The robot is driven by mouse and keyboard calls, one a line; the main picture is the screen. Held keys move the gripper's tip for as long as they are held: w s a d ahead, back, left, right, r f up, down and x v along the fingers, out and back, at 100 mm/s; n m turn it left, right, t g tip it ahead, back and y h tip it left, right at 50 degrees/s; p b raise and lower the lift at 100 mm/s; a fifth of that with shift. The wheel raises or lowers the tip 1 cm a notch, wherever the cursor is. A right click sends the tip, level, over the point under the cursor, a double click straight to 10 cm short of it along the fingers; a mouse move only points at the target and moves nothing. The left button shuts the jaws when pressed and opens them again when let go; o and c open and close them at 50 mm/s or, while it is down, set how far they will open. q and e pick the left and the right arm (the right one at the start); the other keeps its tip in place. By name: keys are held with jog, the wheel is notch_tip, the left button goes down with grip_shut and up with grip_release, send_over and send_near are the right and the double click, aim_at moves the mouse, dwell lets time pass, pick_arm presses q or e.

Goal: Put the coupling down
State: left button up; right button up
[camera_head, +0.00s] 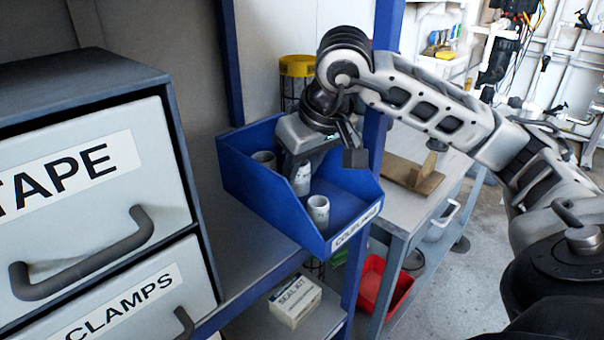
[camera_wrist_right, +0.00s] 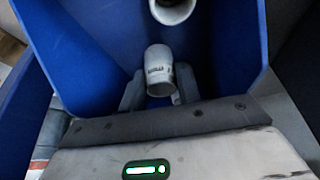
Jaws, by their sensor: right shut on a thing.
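My right gripper (camera_head: 301,170) reaches down into the blue bin labelled COUPLINGS (camera_head: 262,194). It is shut on a white coupling (camera_head: 302,183), which shows below the gripper body. In the right wrist view the held coupling (camera_wrist_right: 159,68) sits between the two fingers (camera_wrist_right: 158,88), inside the blue walls. I cannot tell whether it touches the bin floor. A second white coupling (camera_head: 318,209) stands upright near the bin's front. A greyer coupling (camera_head: 264,160) is at the bin's left side. One other coupling (camera_wrist_right: 172,10) shows at the top of the wrist view. My left gripper is not in view.
Drawers labelled TAPE (camera_head: 75,175) and CLAMPS (camera_head: 130,305) stand on the left. A blue shelf post (camera_head: 384,80) rises close behind my right wrist. A seal kit box (camera_head: 295,300) lies on the shelf below. A grey cart (camera_head: 400,225) and red bin (camera_head: 372,290) are to the right.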

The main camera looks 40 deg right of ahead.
jog(key=shift+f, duration=0.6)
jog(key=shift+f+b, duration=0.25)
jog(key=shift+b, duration=0.05)
jog(key=o, duration=0.9)
jog(key=shift+r, duration=0.1)
jog(key=shift+o, duration=0.2)
jog(key=shift+r, duration=0.1)
